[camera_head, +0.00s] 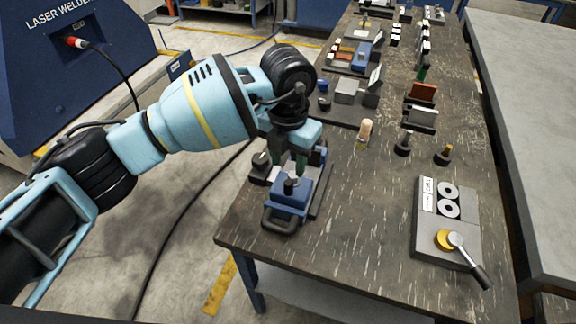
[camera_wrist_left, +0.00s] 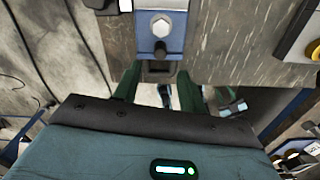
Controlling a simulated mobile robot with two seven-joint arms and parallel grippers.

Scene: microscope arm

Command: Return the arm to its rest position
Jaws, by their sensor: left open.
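My left arm, light blue with black joints, comes in from the left in the head view and reaches over the near left corner of the workbench. My left gripper (camera_head: 292,165) points down with its two green fingers apart. It is above and close to a blue fixture (camera_head: 287,208) with a grey knob on top and a dark handle in front. In the left wrist view the open green fingers (camera_wrist_left: 160,82) have nothing seen between them. The fixture (camera_wrist_left: 160,43) with its bolt head shows just beyond them. I cannot tell whether the fingers touch it. My right gripper is out of view.
The worn workbench (camera_head: 345,225) holds a grey plate with a lever (camera_head: 462,255) at the right, a wooden-handled tool (camera_head: 364,133), small black-based knobs (camera_head: 404,145) and several blocks farther back. A blue laser welder (camera_head: 70,70) stands at the left. The bench's near middle is clear.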

